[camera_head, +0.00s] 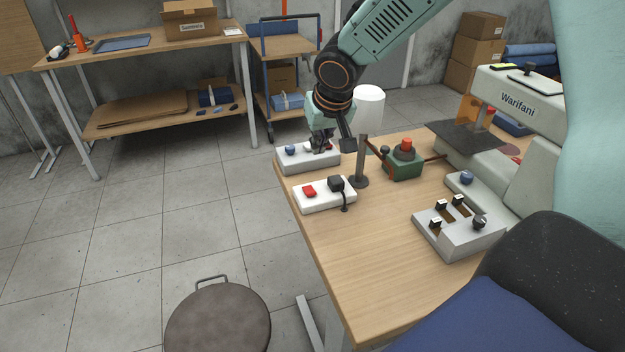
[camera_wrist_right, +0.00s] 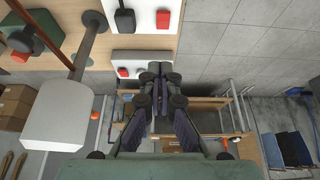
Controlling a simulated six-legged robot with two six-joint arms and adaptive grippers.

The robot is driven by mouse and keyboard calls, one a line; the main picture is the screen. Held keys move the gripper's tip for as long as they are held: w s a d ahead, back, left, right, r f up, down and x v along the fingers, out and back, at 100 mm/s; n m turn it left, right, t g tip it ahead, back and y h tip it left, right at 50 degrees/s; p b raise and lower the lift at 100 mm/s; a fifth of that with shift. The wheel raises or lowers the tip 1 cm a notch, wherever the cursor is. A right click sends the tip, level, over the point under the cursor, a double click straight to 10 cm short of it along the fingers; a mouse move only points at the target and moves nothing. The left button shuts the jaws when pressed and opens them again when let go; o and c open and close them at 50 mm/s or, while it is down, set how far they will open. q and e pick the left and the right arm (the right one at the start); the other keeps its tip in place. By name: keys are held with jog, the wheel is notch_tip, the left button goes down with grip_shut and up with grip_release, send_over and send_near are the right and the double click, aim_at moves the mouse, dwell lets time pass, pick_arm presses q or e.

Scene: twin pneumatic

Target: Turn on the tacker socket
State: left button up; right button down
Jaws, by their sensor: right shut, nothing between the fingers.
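A light grey control box (camera_head: 308,160) with a blue knob (camera_head: 290,150) sits at the table's far left corner. Its red switch (camera_wrist_right: 122,72) shows in the right wrist view. A white socket box (camera_head: 326,197) with a red switch (camera_head: 309,190) and a black plug (camera_head: 336,184) stands nearer; which box is the tacker socket I cannot tell. My right gripper (camera_head: 321,146) is shut and empty, pointing down at the grey box. In the wrist view its fingertips (camera_wrist_right: 160,72) overlap that box, beside the red switch; contact is unclear. My left gripper is out of view.
A dark post (camera_head: 362,160) stands right of the boxes, near a green box with a red button (camera_head: 405,160). A grey panel (camera_head: 460,232) and the white Warifani machine (camera_head: 520,100) stand farther right. The table's front left is clear.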

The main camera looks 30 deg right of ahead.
send_over(312, 191)
jog(key=f, duration=0.8)
jog(key=shift+s+a+f, duration=0.2)
jog(key=shift+s+f, duration=0.1)
jog(key=f, duration=0.1)
jog(key=f+b, duration=0.2)
jog(key=shift+s+f, duration=0.15)
jog(key=shift+s, duration=0.15)
jog(key=shift+s+d+f, duration=0.1)
jog(key=shift+s+f, duration=0.05)
jog(key=shift+f, duration=0.15)
jog(key=shift+s+f, duration=0.1)
jog(key=shift+a, duration=0.25)
jog(key=shift+d, duration=0.15)
